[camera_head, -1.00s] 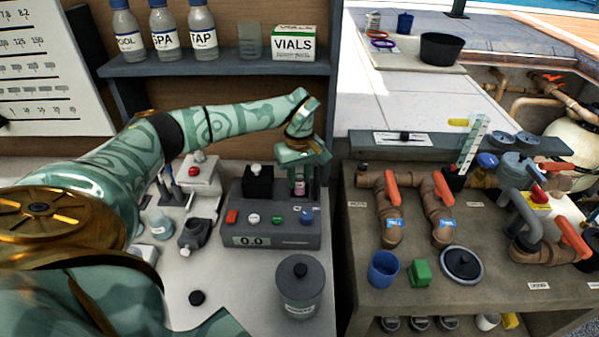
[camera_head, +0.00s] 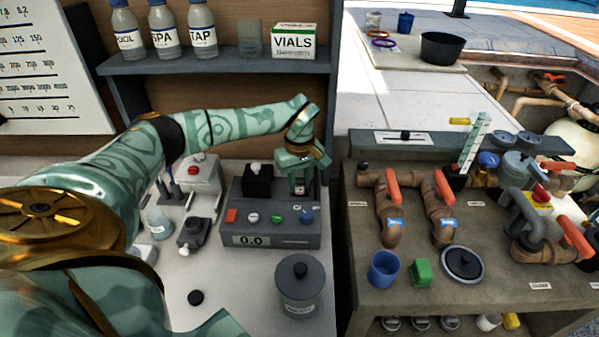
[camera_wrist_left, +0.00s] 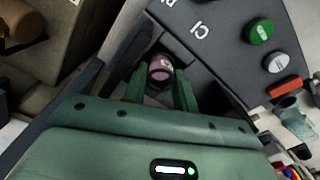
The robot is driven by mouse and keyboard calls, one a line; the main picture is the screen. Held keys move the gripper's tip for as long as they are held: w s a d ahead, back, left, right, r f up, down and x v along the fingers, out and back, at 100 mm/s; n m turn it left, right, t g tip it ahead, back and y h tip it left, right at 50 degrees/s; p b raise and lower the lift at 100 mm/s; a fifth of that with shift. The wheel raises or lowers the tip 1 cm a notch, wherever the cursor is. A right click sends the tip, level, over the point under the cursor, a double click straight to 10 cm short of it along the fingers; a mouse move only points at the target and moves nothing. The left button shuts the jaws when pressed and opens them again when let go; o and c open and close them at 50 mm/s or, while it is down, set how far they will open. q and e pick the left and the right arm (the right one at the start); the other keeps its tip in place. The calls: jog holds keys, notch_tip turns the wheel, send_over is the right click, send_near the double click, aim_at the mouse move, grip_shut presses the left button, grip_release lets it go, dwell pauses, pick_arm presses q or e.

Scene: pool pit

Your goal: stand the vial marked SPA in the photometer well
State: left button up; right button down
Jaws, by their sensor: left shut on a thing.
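The photometer (camera_head: 275,240) is the grey box with a 0.0 display and coloured buttons on the white counter. My left gripper (camera_head: 299,188) points down over its back right part, where the well is. In the left wrist view, the gripper (camera_wrist_left: 160,85) is shut on a small vial (camera_wrist_left: 160,68) with a pinkish-purple top end. The vial sits between the fingers over a dark square recess, the well (camera_wrist_left: 185,62). Its lower end is hidden, so I cannot tell how deep it is. Its marking is not readable. My right gripper is not in view.
A black block with a white knob (camera_head: 257,180) stands on the photometer, left of the gripper. A grey lidded jar (camera_head: 300,287) stands in front. The shelf (camera_head: 220,65) above holds bottles and a VIALS box (camera_head: 293,41). Pipes and valves (camera_head: 440,210) stand at right.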

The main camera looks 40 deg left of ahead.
pick_arm(q)
jog(key=shift+f, duration=0.2)
jog(key=o, duration=1)
jog(key=shift+s, duration=0.15)
jog(key=shift+r, duration=0.1)
jog(key=shift+r+p, duration=0.4)
jog(key=shift+r, duration=0.05)
notch_tip(320, 180, up, 6)
jog(key=p, duration=0.6)
jog(key=shift+d, duration=0.15)
jog(key=shift+f, duration=0.1)
